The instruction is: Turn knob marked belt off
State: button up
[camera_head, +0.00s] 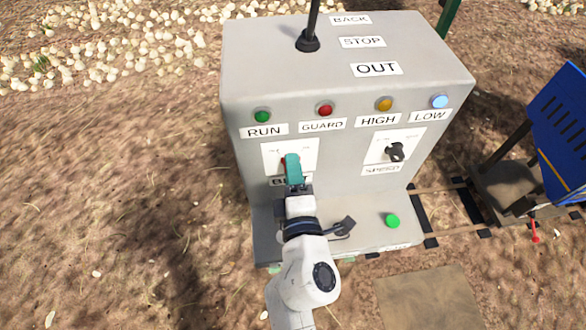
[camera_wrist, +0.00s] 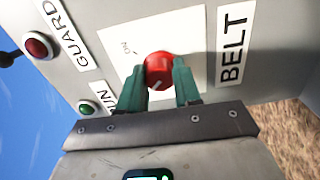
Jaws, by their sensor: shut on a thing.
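The belt knob is a round red knob (camera_wrist: 158,71) with a white pointer line, on a white plate with the label BELT (camera_wrist: 235,40) beside it in the wrist view. ON is printed on that plate. My gripper (camera_wrist: 160,85) has its two green fingers on either side of the knob and is shut on it. In the head view my gripper (camera_head: 292,160) reaches the left plate of the grey control box (camera_head: 240,90), and only a sliver of red shows beside its fingers. The BELT label is mostly hidden there.
A black speed knob (camera_head: 395,152) sits on the right plate. Above are RUN, GUARD, HIGH and LOW lamps, and a black lever (camera_head: 308,38) stands on top. A green button (camera_head: 392,220) is on the lower ledge. A blue machine (camera_head: 562,130) stands at right.

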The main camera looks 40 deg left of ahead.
jog(key=shift+f+n, duration=0.1)
jog(key=shift+n, duration=0.3)
jog(key=o, duration=1.1)
jog(key=shift+c, duration=0.2)
jog(key=p+v, duration=0.1)
jog(key=v, duration=1)
jog(key=shift+p, duration=0.4)
